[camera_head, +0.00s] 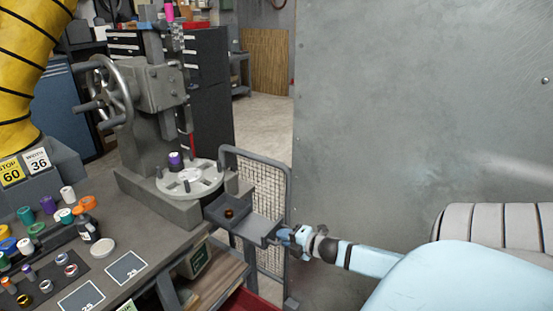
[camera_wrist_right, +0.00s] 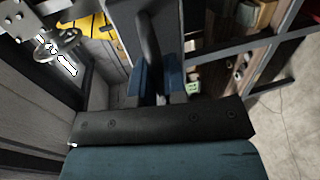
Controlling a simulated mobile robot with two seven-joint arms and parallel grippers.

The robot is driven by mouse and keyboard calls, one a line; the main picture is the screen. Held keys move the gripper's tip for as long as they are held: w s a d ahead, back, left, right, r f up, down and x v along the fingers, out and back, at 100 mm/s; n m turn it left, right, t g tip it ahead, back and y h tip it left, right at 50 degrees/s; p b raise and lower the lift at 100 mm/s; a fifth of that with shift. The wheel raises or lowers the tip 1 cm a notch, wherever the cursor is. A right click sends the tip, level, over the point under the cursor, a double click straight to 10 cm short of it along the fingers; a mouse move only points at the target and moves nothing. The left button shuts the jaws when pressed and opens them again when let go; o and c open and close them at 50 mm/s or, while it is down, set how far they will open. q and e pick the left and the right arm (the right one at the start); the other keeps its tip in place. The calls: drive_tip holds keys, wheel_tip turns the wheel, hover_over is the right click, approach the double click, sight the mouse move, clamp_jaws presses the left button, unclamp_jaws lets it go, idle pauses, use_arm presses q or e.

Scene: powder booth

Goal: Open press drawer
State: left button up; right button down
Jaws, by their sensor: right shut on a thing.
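The press (camera_head: 155,95), a grey machine with a handwheel (camera_head: 110,88) and a round plate (camera_head: 190,182), stands at the far end of the bench. Its grey press drawer (camera_head: 258,226) sticks out to the right from beside the press base, with a small dark amber ring (camera_head: 229,213) inside. My right gripper (camera_head: 284,236) is shut on the drawer's handle at its outer end. In the right wrist view, the blue fingers (camera_wrist_right: 157,85) sit either side of the dark handle (camera_wrist_right: 150,40). The exact grip is partly hidden. My left gripper is out of view.
The bench (camera_head: 120,262) holds several coloured spools and caps, a dark bottle (camera_head: 88,228) and numbered cards (camera_head: 126,268). A mesh-panelled frame (camera_head: 275,185) stands just behind the drawer. A large grey metal wall (camera_head: 400,110) fills the right. Open floor (camera_head: 262,128) shows behind.

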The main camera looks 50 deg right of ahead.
drive_tip(key=shift+s, duration=0.5)
drive_tip(key=c, duration=1.2)
unclamp_jaws()
drive_tip(key=v, duration=1.3)
drive_tip(key=shift+s+d+r, duration=0.1)
drive_tip(key=shift+s+d, duration=0.05)
drive_tip(key=shift+s, duration=0.25)
